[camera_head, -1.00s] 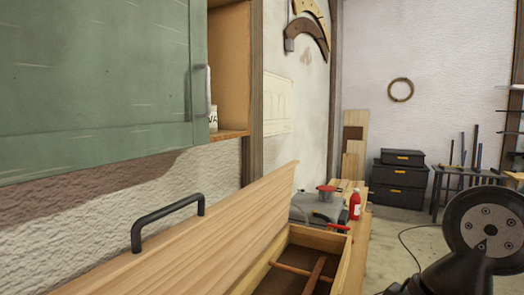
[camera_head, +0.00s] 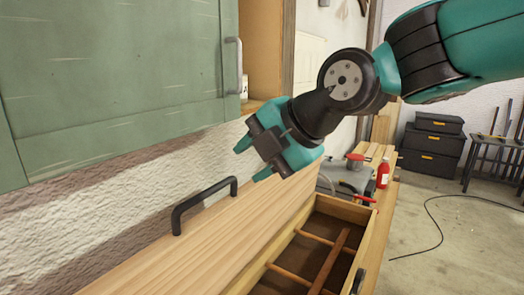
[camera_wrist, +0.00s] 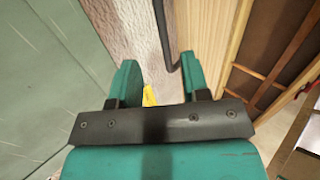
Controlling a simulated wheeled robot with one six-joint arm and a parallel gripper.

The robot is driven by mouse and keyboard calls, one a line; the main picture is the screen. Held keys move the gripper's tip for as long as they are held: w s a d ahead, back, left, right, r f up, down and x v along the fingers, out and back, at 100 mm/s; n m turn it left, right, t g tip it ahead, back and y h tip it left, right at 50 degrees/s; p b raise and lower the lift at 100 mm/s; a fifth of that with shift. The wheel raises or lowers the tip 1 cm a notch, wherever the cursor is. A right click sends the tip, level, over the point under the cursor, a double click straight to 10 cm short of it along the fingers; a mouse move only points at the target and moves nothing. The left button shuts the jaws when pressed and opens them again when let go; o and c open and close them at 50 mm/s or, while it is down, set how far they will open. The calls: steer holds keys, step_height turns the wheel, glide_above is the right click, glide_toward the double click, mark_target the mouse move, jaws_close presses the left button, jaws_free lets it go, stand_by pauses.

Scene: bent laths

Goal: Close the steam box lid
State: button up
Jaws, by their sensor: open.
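The steam box (camera_head: 364,250) is a long wooden box, open at the top, with wooden slats inside. Its lid (camera_head: 190,245) is a pale wooden board standing raised on the wall side. A black bar handle (camera_head: 205,198) is fixed to the lid. My gripper (camera_head: 251,160) is open and empty, above and to the right of the handle, apart from it. In the wrist view, the handle (camera_wrist: 161,35) shows beyond and between my two fingers, with the lid (camera_wrist: 200,30) to its right and the box's slats further right.
A green cabinet (camera_head: 110,90) hangs on the wall at the left, close to my gripper. A red bottle (camera_head: 383,173) and a grey appliance (camera_head: 345,178) stand behind the box. Black cases (camera_head: 435,145) stand further back. The floor at the right holds a cable (camera_head: 440,210).

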mark_target(222, 183)
steer(key=b+x, duration=0.2)
steer(key=x, duration=0.7)
steer(key=shift+s+f, duration=0.1)
steer(key=shift+f, duration=0.05)
steer(key=shift+w+a+f, duration=0.3)
steer(key=shift+a+f, duration=0.1)
steer(key=shift+a, duration=0.05)
